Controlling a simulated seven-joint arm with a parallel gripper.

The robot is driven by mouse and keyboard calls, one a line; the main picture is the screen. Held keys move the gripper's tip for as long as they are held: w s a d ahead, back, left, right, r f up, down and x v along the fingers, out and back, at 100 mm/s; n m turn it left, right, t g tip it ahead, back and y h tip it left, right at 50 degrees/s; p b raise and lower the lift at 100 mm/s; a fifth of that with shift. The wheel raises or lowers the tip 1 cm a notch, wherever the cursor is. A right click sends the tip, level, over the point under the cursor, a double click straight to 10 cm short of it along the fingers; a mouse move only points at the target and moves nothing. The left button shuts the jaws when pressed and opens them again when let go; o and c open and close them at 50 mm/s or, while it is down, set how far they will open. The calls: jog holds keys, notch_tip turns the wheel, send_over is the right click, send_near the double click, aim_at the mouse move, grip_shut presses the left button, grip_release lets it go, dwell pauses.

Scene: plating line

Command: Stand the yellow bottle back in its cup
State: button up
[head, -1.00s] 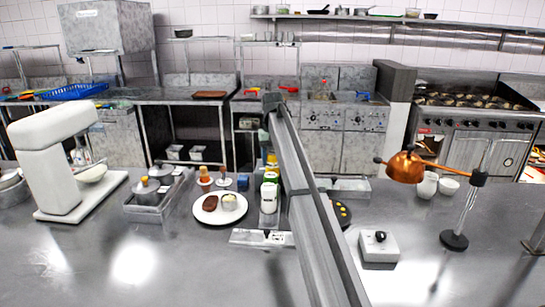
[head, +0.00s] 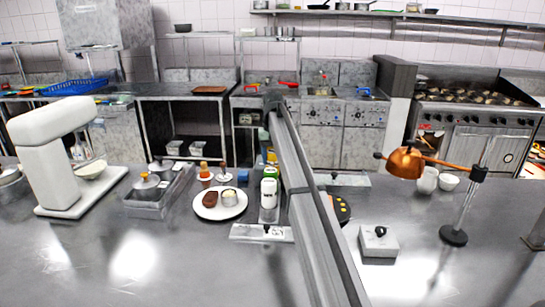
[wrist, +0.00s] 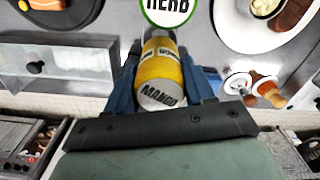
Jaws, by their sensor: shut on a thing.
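The yellow bottle (wrist: 160,72), with a MANGO label on its end, is between the blue fingers of my gripper (wrist: 165,62) in the wrist view. The fingers are shut on its sides. In the head view a small yellow patch (head: 271,157) shows behind the green-topped white bottle, and my arm hides most of the gripper there. The green-topped white bottle (head: 269,190) stands upright by a grey metal holder (head: 248,232). Its HERB lid (wrist: 168,10) is close beyond the yellow bottle in the wrist view. I cannot make out the yellow bottle's own cup.
A white box with a black knob (head: 378,243) and a copper lamp (head: 406,162) stand to the right. The front counter (head: 180,275) is clear.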

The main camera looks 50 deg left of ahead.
aim_at(273, 151)
jog(key=shift+f, duration=1.05)
jog(key=shift+f, duration=0.6)
jog(key=o, duration=1.2)
jog(key=shift+c, duration=0.2)
jog(key=shift+r, duration=0.15)
jog(key=shift+r, duration=3.35)
jog(key=shift+d, duration=0.1)
